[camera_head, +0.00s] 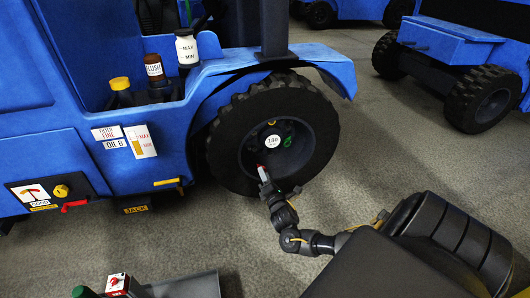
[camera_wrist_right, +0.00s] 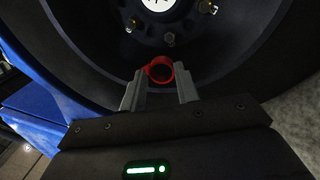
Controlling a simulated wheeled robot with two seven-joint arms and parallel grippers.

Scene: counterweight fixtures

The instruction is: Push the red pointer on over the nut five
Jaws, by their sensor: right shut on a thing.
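The red pointer (camera_wrist_right: 153,64) is a small ring with an open round hole, held between the two grey fingertips of my right gripper (camera_wrist_right: 160,84). In the head view the pointer is a small red spot (camera_head: 261,169) at the tip of my right gripper (camera_head: 265,179), in front of the lower part of the wheel (camera_head: 222,143). In the wrist view the pointer is below the wheel nuts, with one nut (camera_wrist_right: 169,39) just above it and another (camera_wrist_right: 131,24) up to the left. I cannot tell which is nut five. My left gripper is out of view.
The blue fender (camera_head: 210,72) arches over the tyre. Bottles, including a white one (camera_head: 186,50), stand on the blue vehicle. A red box (camera_head: 117,284) sits low in front.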

